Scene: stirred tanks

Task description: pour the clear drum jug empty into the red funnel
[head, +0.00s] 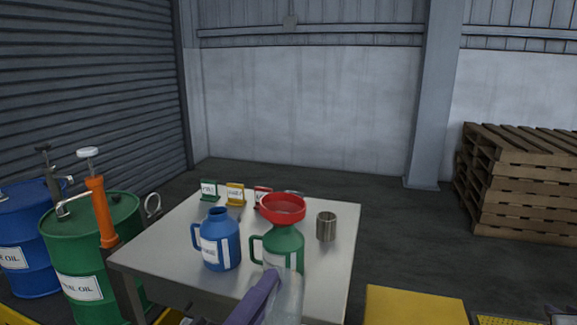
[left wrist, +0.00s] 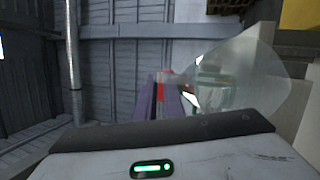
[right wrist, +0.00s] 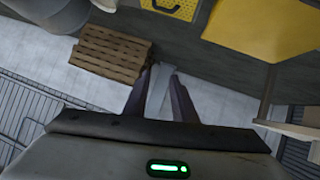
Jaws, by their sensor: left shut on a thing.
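The red funnel (head: 283,207) sits in the top of a green jug (head: 284,243) on the table. My left gripper (head: 266,283) is shut on the clear drum jug (head: 288,300), just in front of the green jug, low in the head view. The clear jug also shows in the left wrist view (left wrist: 255,75), to the right of the purple fingers (left wrist: 165,100). Its tilt and contents are hard to tell. In the right wrist view my right gripper (right wrist: 157,88) is open with nothing between its fingers.
A blue jug (head: 218,240) stands left of the green jug, and a metal cup (head: 326,226) stands to its right. Several small label stands (head: 235,194) line the table's back. Green (head: 85,245) and blue drums stand at left. Pallets (head: 525,185) are stacked at right.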

